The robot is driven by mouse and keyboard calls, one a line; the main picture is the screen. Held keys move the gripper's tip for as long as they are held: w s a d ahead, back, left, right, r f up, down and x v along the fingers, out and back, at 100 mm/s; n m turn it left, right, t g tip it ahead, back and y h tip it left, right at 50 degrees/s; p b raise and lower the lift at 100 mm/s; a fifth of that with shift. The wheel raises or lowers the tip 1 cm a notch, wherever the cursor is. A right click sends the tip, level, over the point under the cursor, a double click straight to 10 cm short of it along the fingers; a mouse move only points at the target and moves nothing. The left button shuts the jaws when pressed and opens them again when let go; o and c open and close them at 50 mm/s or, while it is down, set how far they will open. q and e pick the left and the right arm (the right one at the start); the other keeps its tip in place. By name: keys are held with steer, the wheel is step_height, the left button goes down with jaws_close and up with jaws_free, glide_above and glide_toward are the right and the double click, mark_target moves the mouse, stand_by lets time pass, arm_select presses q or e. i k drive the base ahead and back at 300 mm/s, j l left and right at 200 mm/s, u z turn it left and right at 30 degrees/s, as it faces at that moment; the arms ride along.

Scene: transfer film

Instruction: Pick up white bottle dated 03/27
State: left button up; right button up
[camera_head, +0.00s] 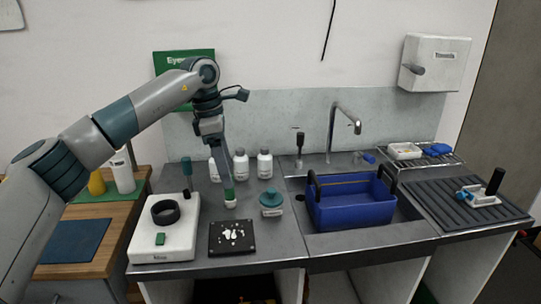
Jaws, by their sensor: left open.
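Several white bottles with grey caps stand upright at the back of the grey counter, below the wall panel. One white bottle (240,164) is in the middle, another (265,164) is to its right, and a third (215,170) is at the left, partly hidden by my arm. Their labels are too small to read, so I cannot tell which is dated 03/27. My left gripper (227,178) points down in front of the left and middle bottles. It is open, seen nearly edge-on, and holds nothing visible. My right gripper is not in view.
A small green-and-white item (230,199) is just below the left gripper. A teal-lidded jar (271,203), a black plate (232,250) with white bits and a white device (164,250) stand in front. A blue basket (350,215) sits at the sink, right.

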mark_target(265, 160)
steer(key=i+l, duration=0.15)
steer(key=i, duration=0.35)
steer(key=i+l, duration=0.15)
steer(key=i, duration=0.4)
